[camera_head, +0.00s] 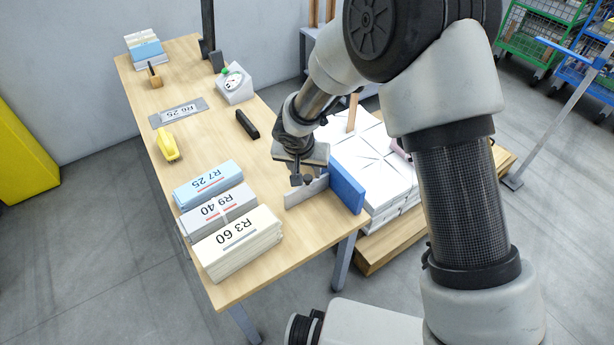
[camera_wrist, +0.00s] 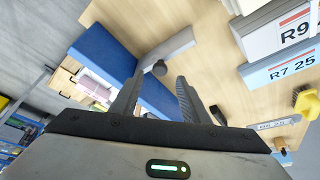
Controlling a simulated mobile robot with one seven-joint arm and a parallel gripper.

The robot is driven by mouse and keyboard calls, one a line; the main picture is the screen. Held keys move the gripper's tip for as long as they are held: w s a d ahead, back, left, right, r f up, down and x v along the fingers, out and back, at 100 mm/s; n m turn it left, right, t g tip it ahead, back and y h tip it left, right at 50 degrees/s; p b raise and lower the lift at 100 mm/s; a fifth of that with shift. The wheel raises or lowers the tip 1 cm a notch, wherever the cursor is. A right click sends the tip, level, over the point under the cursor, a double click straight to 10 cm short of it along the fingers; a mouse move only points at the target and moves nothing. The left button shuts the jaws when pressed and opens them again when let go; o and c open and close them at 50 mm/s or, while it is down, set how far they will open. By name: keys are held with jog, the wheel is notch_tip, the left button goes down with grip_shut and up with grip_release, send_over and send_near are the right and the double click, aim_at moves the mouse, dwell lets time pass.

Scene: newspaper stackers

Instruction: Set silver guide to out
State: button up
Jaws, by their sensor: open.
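The silver guide (camera_head: 298,196) is a low grey plate standing on the table, next to a taller blue block (camera_head: 348,185) at the table's right edge. In the wrist view the silver guide (camera_wrist: 172,46) is a grey bar with a dark round knob (camera_wrist: 159,68) at its near side. My gripper (camera_head: 301,178) hangs just above the guide and hides part of it. In the wrist view my gripper (camera_wrist: 160,80) is open, with the knob showing between its two fingertips. Whether the fingers touch the knob I cannot tell.
Newspaper stacks marked R7 25 (camera_head: 208,184), R9 40 (camera_head: 219,212) and R3 60 (camera_head: 238,243) lie on the table's near left. White bundles (camera_head: 376,160) stand on a pallet beyond the right edge.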

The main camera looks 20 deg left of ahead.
aim_at(307, 178)
jog(key=x, duration=0.5)
grip_shut()
